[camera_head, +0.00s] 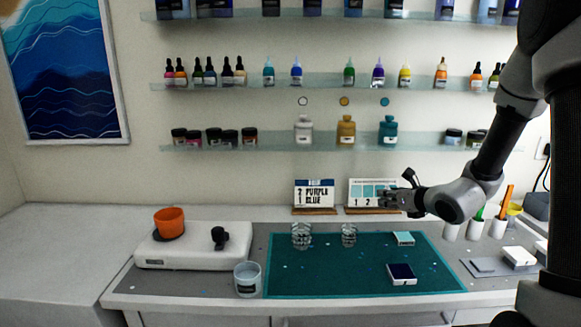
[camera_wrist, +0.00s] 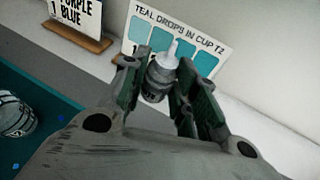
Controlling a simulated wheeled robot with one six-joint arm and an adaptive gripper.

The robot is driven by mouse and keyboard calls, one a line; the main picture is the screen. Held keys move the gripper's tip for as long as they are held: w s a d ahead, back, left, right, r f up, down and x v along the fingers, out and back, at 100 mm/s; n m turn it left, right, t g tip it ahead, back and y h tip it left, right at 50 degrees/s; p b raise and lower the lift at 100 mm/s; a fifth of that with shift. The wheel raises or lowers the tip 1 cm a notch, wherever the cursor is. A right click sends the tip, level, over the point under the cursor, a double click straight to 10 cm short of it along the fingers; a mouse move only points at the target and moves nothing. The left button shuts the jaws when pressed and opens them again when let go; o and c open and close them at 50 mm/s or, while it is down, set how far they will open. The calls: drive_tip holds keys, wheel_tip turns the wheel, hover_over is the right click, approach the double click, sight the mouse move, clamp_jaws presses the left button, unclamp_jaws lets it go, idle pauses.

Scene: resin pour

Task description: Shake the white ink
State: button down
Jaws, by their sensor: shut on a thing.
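The white ink is a small bottle (camera_wrist: 159,80) with a pale nozzle and a dark label band, seen in the wrist view. My gripper (camera_wrist: 158,68) is shut on it, with one finger on each side of its body. The nozzle points up and slightly right in that view. In the head view my gripper (camera_head: 391,199) is above the back right of the teal mat (camera_head: 340,275), in front of the teal drops card (camera_head: 362,187). The bottle is too small and covered to make out clearly there.
Two clear cups (camera_head: 301,236) (camera_head: 348,235) stand at the mat's back. A white device (camera_head: 190,250) with an orange cup (camera_head: 169,222) is left. A purple-blue card (camera_head: 314,192) stands behind.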

wheel_tip(320, 180, up, 8)
drive_tip(key=shift+s+a+f, duration=0.1)
drive_tip(key=shift+a, duration=0.05)
wheel_tip(320, 180, down, 7)
drive_tip(key=shift+f, duration=0.1)
drive_tip(key=shift+r, duration=0.2)
idle(0.3)
drive_tip(key=shift+s, duration=0.1)
idle(0.6)
